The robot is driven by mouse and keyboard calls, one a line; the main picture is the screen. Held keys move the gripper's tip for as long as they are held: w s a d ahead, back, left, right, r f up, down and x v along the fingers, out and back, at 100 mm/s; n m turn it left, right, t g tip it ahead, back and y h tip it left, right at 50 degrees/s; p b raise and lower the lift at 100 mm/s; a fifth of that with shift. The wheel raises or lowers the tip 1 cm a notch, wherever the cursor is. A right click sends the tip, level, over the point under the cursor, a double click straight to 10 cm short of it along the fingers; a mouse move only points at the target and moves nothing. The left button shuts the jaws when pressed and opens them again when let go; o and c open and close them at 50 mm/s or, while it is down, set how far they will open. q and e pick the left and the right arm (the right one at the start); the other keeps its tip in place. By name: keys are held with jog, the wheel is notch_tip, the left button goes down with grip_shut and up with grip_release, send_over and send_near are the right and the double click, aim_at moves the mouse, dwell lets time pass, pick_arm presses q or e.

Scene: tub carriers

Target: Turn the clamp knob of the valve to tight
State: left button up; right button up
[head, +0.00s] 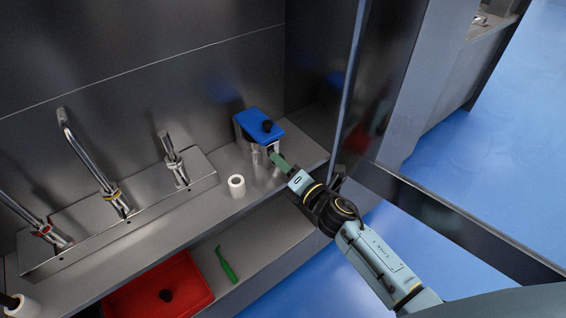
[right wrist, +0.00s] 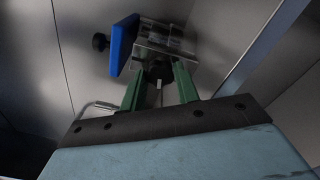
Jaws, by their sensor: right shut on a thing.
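A second dark knob (right wrist: 158,69) sits on the front of the metal block. My right gripper (head: 275,156) has its green fingers on either side of this front knob and is shut on it. Its marking and turn position are hidden. My left gripper is not in view.
A white roll (head: 236,187) stands on the shelf just left of the valve. Metal taps (head: 118,200) rise from a steel block farther left. A red tray (head: 160,288) and a green tool (head: 227,265) lie below. A steel wall and post (head: 352,80) stand close right.

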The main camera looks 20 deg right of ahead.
jog(key=m+p, duration=0.1)
jog(key=m, duration=0.4)
jog(key=shift+r+m+p, duration=0.1)
jog(key=shift+m+p, duration=0.2)
jog(key=m+p, duration=0.2)
jog(key=m, duration=0.3)
jog(key=m+p, duration=0.1)
jog(key=m, duration=0.4)
jog(key=shift+m+p, duration=0.35)
jog(key=shift+m, duration=0.05)
jog(key=shift+m+p, duration=0.4)
jog(key=shift+m, duration=1.5)
jog(key=o, duration=1)
jog(key=shift+s, duration=0.1)
jog(key=v, duration=1.3)
jog(key=shift+s+d+p, duration=0.1)
jog(key=shift+s+p, duration=0.05)
jog(key=shift+p, duration=0.2)
